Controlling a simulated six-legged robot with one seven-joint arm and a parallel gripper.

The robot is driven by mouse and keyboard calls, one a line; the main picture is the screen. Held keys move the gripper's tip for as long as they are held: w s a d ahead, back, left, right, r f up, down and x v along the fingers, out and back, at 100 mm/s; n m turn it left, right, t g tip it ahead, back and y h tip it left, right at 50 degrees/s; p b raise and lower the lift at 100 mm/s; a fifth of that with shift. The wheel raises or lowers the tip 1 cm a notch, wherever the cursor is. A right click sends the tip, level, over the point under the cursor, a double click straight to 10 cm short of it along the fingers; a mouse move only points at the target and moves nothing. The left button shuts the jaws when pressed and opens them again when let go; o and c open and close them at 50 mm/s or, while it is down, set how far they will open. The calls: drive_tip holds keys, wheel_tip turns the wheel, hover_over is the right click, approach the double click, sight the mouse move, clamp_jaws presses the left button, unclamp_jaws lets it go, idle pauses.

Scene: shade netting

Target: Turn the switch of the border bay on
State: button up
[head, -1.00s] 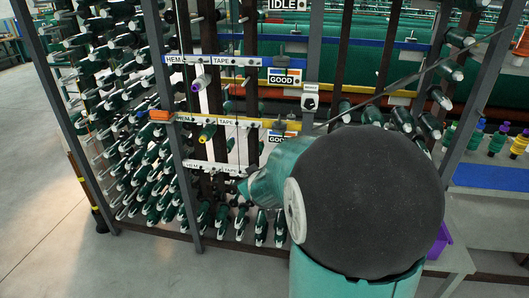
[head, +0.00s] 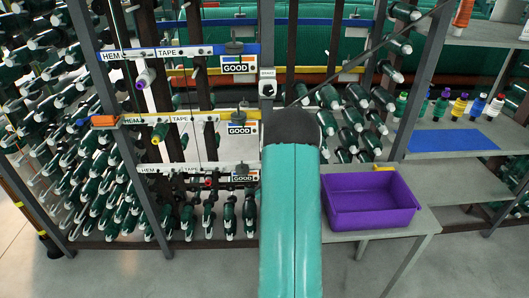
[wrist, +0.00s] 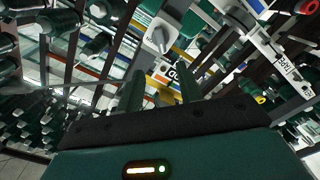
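A pale switch box (head: 267,82) with a dark knob and a small label, too small to read, is fixed to the grey upright in the head view. In the wrist view a light box with a grey knob (wrist: 160,36) shows beyond the fingers, and looks like the same switch. I cannot read its setting, nor tell that it belongs to the border bay. My gripper (wrist: 160,90) is open and empty, its two dark fingers apart and short of the knob. In the head view the gripper is hidden behind my teal arm.
Rails marked HEM and TAPE, in blue (head: 190,50), yellow (head: 190,117) and white (head: 180,169), carry GOOD signs (head: 239,65). Green yarn cones crowd the left. A purple bin (head: 370,200) stands on a bench at right. A thin diagonal rod (head: 375,45) crosses near the switch.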

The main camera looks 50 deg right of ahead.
drive_tip(key=x, duration=1.2)
drive_tip(key=shift+w, duration=0.1)
clamp_jaws()
